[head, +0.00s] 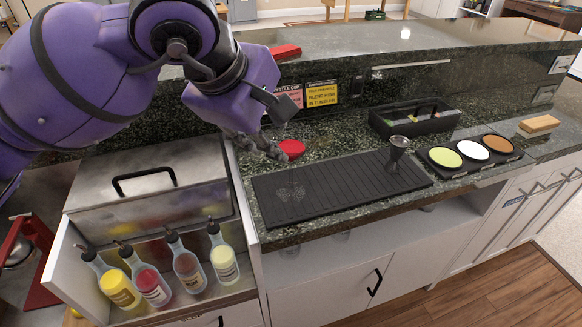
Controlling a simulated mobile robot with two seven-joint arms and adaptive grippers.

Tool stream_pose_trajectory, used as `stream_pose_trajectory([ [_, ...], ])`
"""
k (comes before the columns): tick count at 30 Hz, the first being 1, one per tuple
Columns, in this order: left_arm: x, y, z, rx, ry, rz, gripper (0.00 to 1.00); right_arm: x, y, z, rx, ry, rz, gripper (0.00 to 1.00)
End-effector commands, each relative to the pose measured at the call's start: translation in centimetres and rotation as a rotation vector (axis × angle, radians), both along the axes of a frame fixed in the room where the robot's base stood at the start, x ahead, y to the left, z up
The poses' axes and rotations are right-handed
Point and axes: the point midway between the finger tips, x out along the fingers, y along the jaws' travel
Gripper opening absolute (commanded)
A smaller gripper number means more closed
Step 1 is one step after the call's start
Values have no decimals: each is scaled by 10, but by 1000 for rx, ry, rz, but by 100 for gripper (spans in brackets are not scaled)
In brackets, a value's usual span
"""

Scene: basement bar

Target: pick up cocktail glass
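A clear cocktail glass (290,192) shows faintly on the left part of the black ribbed bar mat (340,188). Its outline is hard to make out against the mat. My purple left arm reaches in from the upper left. Its dark gripper (268,149) hangs above the counter's left edge, behind and a little left of the glass, apart from it. The fingers are small and seen at an angle, so whether they are open or shut is unclear. I see nothing held in them. My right gripper is out of view.
A metal jigger (398,152) stands on the mat's right part. A red round item (291,149) lies behind the mat. A tray of three colored rimming dishes (472,150) and a black caddy (414,118) are to the right. Bottles (188,268) stand in the left rack.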

Motion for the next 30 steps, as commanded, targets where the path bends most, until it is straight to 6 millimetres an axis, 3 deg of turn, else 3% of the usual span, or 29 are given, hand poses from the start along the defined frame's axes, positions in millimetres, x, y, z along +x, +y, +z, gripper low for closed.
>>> stream_pose_trajectory([
  [8, 15, -4, -19, 13, -13, 6, 35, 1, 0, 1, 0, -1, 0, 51],
  [18, 35, -16, -58, 10, -12, 5, 35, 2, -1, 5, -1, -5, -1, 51],
  [27, 38, -17, -63, 11, -15, 5, 35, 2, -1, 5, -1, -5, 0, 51],
  [30, 38, -17, -63, 11, -15, 5, 22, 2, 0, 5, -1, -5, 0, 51],
])
